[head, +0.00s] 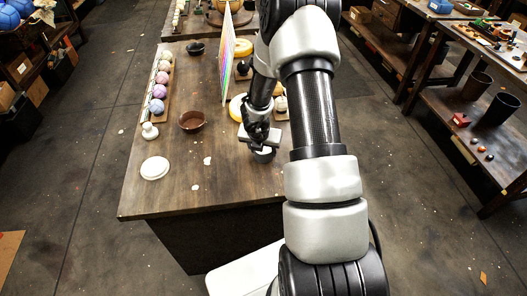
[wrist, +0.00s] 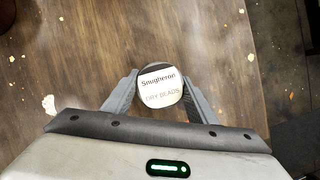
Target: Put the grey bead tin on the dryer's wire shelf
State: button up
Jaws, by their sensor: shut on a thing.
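The bead tin (wrist: 160,86) is a small round tin with a pale lid, labelled "Snugheron" and "DRY BEADS", in the middle of the wrist view. My gripper (wrist: 160,92) is shut on it, one finger on each side. In the head view the tin (head: 264,155) shows as a small grey shape under my gripper (head: 262,147), over the right part of the wooden table. I cannot tell whether it touches the table. I cannot make out the dryer's wire shelf in either view; my arm hides part of the table's right side.
On the table (head: 225,185) are a brown bowl (head: 192,121), a white round lid (head: 155,168), a small white knobbed piece (head: 149,131) and a row of coloured balls (head: 158,90). A rainbow-coloured upright panel (head: 227,60) stands further back. The table's front middle is mostly clear.

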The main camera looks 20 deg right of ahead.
jog(key=shift+f, duration=0.1)
jog(key=o, duration=1.1)
